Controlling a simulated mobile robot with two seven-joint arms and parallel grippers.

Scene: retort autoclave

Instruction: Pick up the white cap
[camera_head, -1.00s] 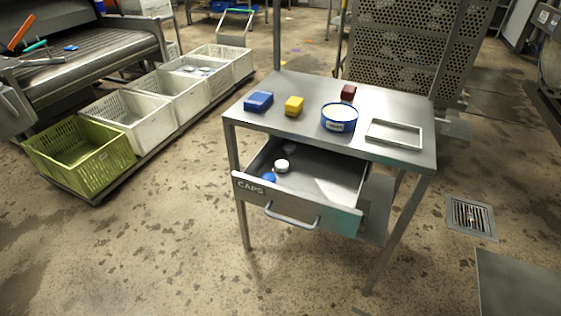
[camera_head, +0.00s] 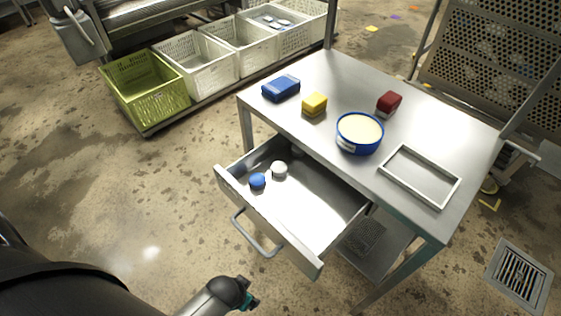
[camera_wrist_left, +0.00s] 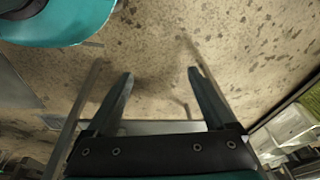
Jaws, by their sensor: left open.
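The white cap (camera_head: 280,169) lies inside the open drawer (camera_head: 309,214) of the steel table in the head view. A blue cap (camera_head: 257,181) lies just left of it, nearer the drawer's front. My left gripper (camera_wrist_left: 160,73) shows in the left wrist view, with its two dark fingers spread apart, nothing between them and the floor behind them. The cap does not show clearly in that view. A part of my arm enters the head view at the bottom, in front of the drawer and well apart from it. My right gripper is not in view.
The steel table (camera_head: 339,86) carries a blue sponge (camera_head: 281,88), a yellow sponge (camera_head: 314,104), a red block (camera_head: 389,103), a blue tub (camera_head: 360,133) and an empty tray (camera_head: 448,195). A green crate (camera_head: 143,92) and white crates stand behind left. Floor before the drawer is open.

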